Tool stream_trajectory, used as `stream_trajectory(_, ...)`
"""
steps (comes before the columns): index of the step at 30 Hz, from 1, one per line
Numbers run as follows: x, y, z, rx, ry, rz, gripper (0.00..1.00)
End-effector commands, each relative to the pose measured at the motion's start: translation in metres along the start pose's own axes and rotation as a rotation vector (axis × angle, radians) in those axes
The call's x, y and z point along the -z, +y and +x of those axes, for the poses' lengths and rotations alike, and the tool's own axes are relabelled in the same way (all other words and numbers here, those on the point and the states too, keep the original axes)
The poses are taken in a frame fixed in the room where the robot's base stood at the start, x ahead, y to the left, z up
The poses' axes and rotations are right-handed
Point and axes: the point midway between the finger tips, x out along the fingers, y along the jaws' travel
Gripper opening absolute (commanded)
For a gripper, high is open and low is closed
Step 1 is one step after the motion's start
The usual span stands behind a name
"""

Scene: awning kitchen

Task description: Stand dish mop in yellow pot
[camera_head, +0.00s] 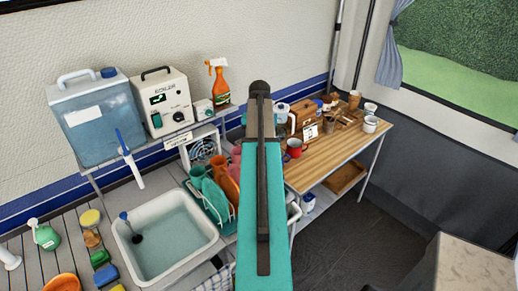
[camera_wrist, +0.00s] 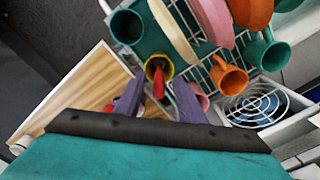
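The yellow pot (camera_wrist: 149,66) shows in the wrist view as a small round rim beside the dish rack, just beyond my fingertips. A narrow red piece (camera_wrist: 158,84) reaches into its mouth; I cannot tell whether it is the dish mop's handle. My gripper (camera_wrist: 158,92) has its two purple fingers apart, one on each side of the red piece, with gaps showing. A pale patch between the fingers is unclear. In the head view my teal arm hides the gripper and the pot. A blue-handled brush with a dark head (camera_head: 137,238) leans in the water basin.
The rack (camera_wrist: 190,22) holds colourful plates and mugs, including a green mug (camera_wrist: 127,27) and an orange mug (camera_wrist: 229,79) close to the pot. A white basin (camera_head: 127,252) of water stands left of my arm. A wooden table (camera_head: 325,170) with cups stands right.

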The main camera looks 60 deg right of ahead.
Motion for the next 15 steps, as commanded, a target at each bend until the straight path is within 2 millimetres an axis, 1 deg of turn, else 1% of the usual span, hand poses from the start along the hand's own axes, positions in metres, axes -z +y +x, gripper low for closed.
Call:
stream_trajectory(1,0.0,0.0,-0.009,0.0,0.001,0.0,0.36)
stream_trajectory(6,0.001,0.0,-0.036,0.0,0.003,0.0,0.36)
stream_trajectory(10,0.001,0.0,-0.051,0.0,0.003,0.0,0.36)
stream_trajectory(15,0.001,0.0,-0.075,0.0,0.003,0.0,0.36)
